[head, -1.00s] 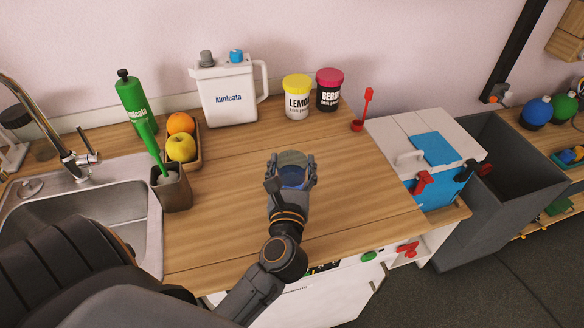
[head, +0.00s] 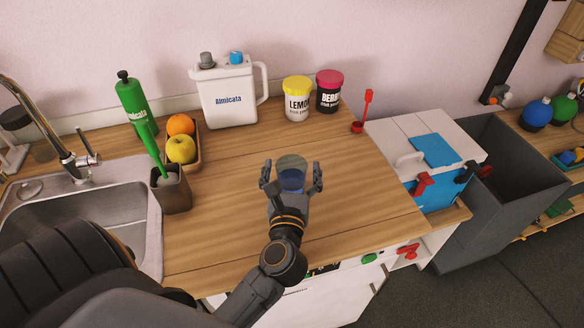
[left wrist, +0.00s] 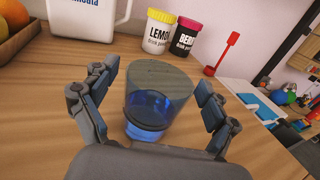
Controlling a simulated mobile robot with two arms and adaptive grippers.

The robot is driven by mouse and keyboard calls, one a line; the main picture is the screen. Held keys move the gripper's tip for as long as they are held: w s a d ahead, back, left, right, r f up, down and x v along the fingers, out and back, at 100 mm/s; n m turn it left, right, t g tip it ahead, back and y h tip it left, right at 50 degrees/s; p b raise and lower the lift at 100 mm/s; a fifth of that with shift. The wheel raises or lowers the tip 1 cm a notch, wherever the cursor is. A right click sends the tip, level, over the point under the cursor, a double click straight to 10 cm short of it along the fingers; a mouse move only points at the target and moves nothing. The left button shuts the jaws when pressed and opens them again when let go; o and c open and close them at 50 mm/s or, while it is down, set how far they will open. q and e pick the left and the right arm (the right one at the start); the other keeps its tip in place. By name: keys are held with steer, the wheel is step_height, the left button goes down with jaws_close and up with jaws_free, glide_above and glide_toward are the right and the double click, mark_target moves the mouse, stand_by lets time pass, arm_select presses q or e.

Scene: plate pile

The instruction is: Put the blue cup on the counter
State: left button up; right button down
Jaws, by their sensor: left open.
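The blue cup (head: 291,176) is see-through with a blue lower part. It stands upright on the wooden counter (head: 240,240), near the middle. In the left wrist view the cup (left wrist: 157,100) is between the spread fingers, with a gap on each side. My left gripper (head: 291,176) is open around the cup; it also shows in the left wrist view (left wrist: 155,98). My right gripper is not in view.
Behind the cup stand a white jug (head: 226,92), a yellow-lidded jar (head: 297,100) and a pink-lidded jar (head: 329,92). A fruit tray (head: 196,150), brush holder (head: 173,192) and sink (head: 130,225) are to the left. A white and blue box (head: 440,170) is right.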

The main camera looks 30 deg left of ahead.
arm_select(q)
steer(key=b+v, duration=0.4)
steer(key=v, duration=0.6)
steer(key=shift+s+d+f, duration=0.1)
steer(key=shift+s+d, duration=0.05)
steer(key=shift+s, duration=0.15)
steer(key=shift+s+d+b, duration=0.35)
steer(key=shift+s, duration=0.25)
steer(key=shift+r, duration=0.2)
steer(key=shift+f, duration=0.1)
